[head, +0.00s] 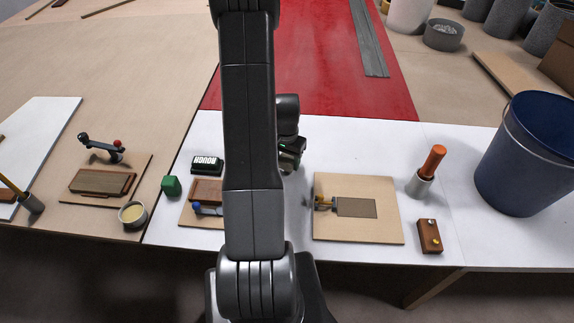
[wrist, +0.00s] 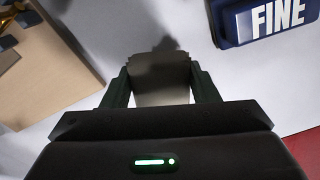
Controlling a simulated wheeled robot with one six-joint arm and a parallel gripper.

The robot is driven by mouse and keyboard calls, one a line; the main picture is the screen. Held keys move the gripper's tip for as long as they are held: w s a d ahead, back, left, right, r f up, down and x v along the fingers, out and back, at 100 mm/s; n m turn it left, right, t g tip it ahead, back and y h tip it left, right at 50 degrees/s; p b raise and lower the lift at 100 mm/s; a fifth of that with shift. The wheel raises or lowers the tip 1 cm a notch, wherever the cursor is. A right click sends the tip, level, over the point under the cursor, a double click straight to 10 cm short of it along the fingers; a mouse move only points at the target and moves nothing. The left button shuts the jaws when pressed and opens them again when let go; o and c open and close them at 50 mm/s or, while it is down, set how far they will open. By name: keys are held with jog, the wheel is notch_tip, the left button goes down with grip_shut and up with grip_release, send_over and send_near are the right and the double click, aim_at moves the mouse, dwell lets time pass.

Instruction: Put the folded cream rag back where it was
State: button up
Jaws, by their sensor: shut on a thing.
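My gripper (wrist: 161,88) is shut on a flat, pale greyish-cream piece, which I take to be the folded cream rag (wrist: 160,72). The rag sits between the two dark fingers in the wrist view, over the white table top. A dark shadow lies just beyond it. I cannot tell how high above the table it is. In the head view my gripper (head: 290,158) is at the back of the white table, partly behind my arm, and the rag cannot be made out there.
A blue block marked FINE (wrist: 265,20) lies close by, right of the rag. A wooden board (head: 390,232) with a metal plate and clamp is on the other side. A block marked ROUGH (head: 207,163), orange-handled tool (head: 433,160) and blue bucket (head: 525,165) stand around. White table (head: 300,225) between is clear.

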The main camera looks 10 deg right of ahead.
aim_at(286, 159)
jog(key=shift+f, duration=1.55)
jog(key=shift+f, duration=0.1)
jog(key=shift+f, duration=0.15)
jog(key=o, duration=1)
jog(key=shift+c, duration=0.2)
notch_tip(286, 159, up, 13)
jog(key=shift+f+b, duration=0.2)
jog(key=shift+b, duration=0.45)
jog(key=shift+f, duration=0.1)
